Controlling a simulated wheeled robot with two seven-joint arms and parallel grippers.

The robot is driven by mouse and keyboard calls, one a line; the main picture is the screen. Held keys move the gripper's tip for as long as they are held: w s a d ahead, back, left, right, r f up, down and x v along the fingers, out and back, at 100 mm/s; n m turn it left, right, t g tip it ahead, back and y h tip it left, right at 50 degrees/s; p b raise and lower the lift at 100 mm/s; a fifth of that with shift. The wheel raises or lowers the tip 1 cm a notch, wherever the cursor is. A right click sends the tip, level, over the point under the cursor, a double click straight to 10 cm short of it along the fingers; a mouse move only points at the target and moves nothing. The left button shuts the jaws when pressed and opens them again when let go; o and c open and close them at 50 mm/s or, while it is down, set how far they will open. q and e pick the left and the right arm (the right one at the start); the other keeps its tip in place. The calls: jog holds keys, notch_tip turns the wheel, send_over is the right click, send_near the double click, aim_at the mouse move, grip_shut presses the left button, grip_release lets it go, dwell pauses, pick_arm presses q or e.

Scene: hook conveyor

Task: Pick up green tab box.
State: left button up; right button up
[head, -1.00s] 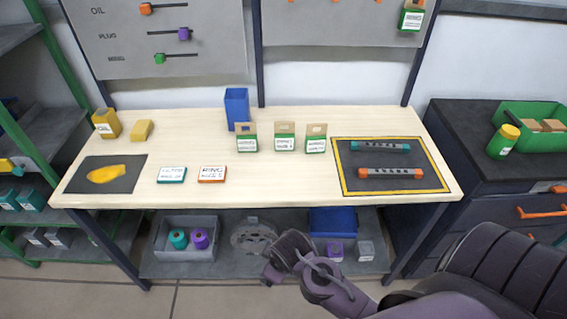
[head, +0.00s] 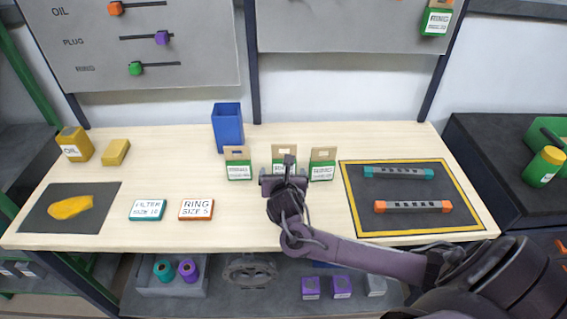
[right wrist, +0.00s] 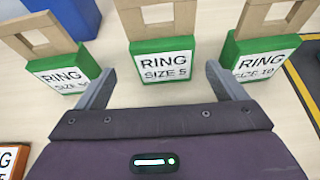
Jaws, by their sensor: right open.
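Three green boxes with tan hang tabs stand in a row on the bench: left (head: 238,172), middle (head: 279,168) and right (head: 322,172). In the right wrist view the middle box (right wrist: 163,62) reads RING SIZE 5. The left box (right wrist: 66,80) and right box (right wrist: 262,58) also have RING labels; the right one reads SIZE 10, and the left one's size is partly hidden. My right gripper (right wrist: 160,70) is open, its fingers at either side in front of the middle box. In the head view this gripper (head: 285,178) covers part of that box. My left gripper is out of view.
A blue bin (head: 228,128) stands behind the left box. A yellow-edged dark mat (head: 410,188) with two bars lies to the right. Small FILTER (head: 147,210) and RING (head: 196,210) boxes lie left front. Another green tab box (head: 435,22) hangs on the board.

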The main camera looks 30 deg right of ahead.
jog(key=shift+w+d+f, duration=0.25)
jog(key=shift+w+d, duration=0.25)
jog(key=shift+w+d+r, duration=0.15)
jog(key=shift+w+r, duration=0.05)
jog(key=shift+r, duration=0.15)
jog(key=x, duration=0.1)
jog(key=p+x, duration=0.1)
jog(key=shift+w+d+r, duration=0.15)
jog(key=shift+w+d, duration=0.1)
jog(key=shift+w, duration=0.1)
jog(key=shift+x, duration=1.25)
jog(key=shift+w+d, duration=0.1)
jog(key=shift+w, duration=0.05)
jog(key=c, duration=0.7)
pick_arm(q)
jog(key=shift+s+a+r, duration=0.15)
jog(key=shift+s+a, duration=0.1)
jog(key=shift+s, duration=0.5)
pick_arm(e)
jog(key=c, duration=0.4)
